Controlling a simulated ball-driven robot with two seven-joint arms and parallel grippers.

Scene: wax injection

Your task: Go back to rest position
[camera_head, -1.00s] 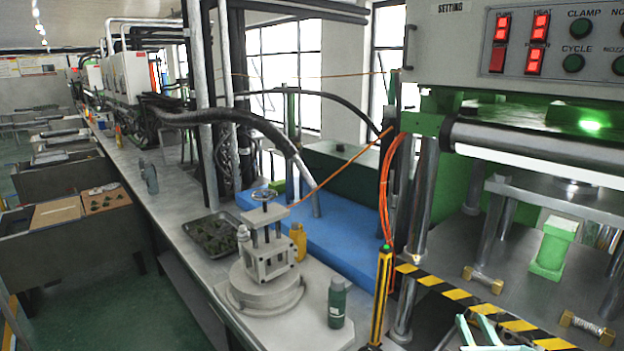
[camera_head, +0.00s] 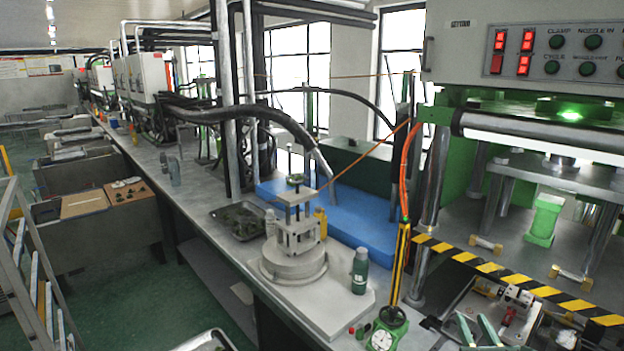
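My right gripper (camera_head: 477,326) shows at the bottom right edge of the head view. Its two pale green fingers stand apart with nothing between them, in front of the machine's lower front. My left gripper is out of view. The press machine (camera_head: 525,150) with red displays and green buttons fills the right side. A grey mould clamp with a handwheel (camera_head: 297,225) stands on a round base on the bench, well to the left of my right gripper. A dark green bottle (camera_head: 360,271) stands upright beside it.
A long grey bench (camera_head: 200,205) runs away to the back left. It carries a tray of dark pieces (camera_head: 240,220) and a yellow bottle (camera_head: 320,222). A green dial gauge (camera_head: 385,335) is at the front edge. A rack (camera_head: 35,280) stands at left. Green floor (camera_head: 150,300) is open between.

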